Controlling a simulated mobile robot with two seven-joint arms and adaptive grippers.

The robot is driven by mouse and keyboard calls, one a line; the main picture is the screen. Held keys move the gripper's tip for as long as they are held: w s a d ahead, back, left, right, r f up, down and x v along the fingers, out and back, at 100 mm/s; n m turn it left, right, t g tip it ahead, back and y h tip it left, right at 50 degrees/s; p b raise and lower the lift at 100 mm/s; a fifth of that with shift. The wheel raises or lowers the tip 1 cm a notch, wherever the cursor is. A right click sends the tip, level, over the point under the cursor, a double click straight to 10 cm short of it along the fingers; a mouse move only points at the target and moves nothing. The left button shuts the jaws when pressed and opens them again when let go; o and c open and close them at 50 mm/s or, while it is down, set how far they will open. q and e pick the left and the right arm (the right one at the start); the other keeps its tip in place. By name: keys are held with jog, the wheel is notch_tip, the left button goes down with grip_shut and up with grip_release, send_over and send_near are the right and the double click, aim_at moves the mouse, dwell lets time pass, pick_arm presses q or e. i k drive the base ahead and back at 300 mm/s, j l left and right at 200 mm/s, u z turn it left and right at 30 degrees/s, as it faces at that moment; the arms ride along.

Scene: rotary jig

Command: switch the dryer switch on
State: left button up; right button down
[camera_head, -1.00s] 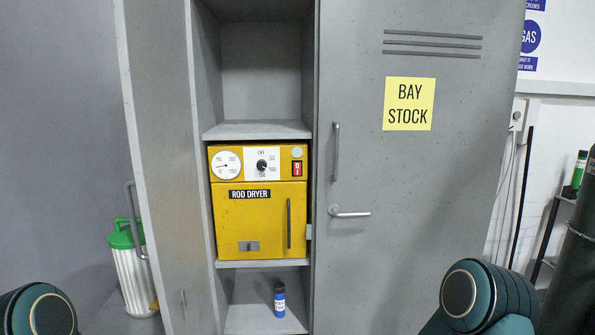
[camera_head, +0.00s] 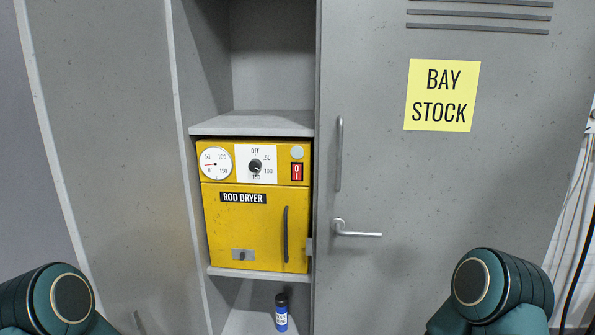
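The yellow rod dryer (camera_head: 221,222) stands on a middle shelf inside the grey locker, behind the open left door. Its red dryer switch (camera_head: 297,172) is at the upper right of the front panel, below a pale round disc. The switch is too small to tell which side is pressed. A black dial (camera_head: 255,166) and a round gauge (camera_head: 215,164) sit to its left. Neither of my grippers shows; only my arm links are at the lower left and lower right corners, away from the dryer.
The open left door (camera_head: 110,150) stands left of the dryer. The shut right door (camera_head: 400,200) with a lever handle (camera_head: 356,230) and a yellow BAY STOCK sign (camera_head: 442,95) is to the right. A blue bottle (camera_head: 281,314) stands on the shelf below.

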aim_at(296, 169)
jog(key=i+l+u, duration=0.25)
jog(key=i+l, duration=0.35)
jog(key=i, duration=0.2)
